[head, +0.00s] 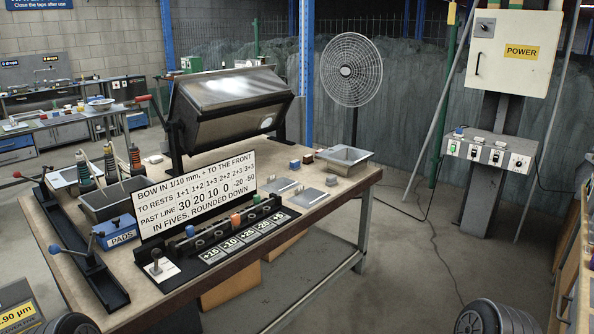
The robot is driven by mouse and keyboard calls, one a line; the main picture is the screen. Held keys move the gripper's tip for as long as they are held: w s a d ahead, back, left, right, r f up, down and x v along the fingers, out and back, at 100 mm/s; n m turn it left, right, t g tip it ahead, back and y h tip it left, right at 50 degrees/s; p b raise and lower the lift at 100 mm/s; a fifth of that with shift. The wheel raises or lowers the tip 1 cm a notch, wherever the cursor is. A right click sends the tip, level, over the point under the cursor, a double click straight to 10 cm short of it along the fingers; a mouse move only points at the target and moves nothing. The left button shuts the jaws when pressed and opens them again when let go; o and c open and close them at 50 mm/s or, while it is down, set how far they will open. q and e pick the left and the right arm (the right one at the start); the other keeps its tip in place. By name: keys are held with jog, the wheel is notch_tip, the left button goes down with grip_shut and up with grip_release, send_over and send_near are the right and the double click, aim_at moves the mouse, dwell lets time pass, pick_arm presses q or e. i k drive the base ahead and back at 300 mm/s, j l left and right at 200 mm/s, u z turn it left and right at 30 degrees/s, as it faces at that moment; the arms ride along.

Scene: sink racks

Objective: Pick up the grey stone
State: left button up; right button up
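I cannot tell for certain which piece is the grey stone. A small grey block (331,180) sits on the bench top, right of the white sign. Two flat grey plates lie near it, one further back (278,186) and one closer to the front (309,198). A blue block (294,164) and a dark red block (308,158) stand just behind. Neither gripper's fingers show; only dark rounded parts, apparently of my arms, appear at the bottom edge.
The workbench (340,192) holds a white sign (195,194), a dark rack (225,235) with coloured pieces, a grey tray (344,158) at the right corner and a large tilted metal hood (230,100). A fan (351,70) stands behind. The floor right of the bench is mostly clear.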

aim_at(332, 180)
jog(key=i+l, duration=0.3)
jog(key=l, duration=0.15)
jog(key=i+l, duration=0.3)
jog(key=l, duration=0.15)
jog(key=i+l, duration=0.25)
jog(key=l, duration=0.2)
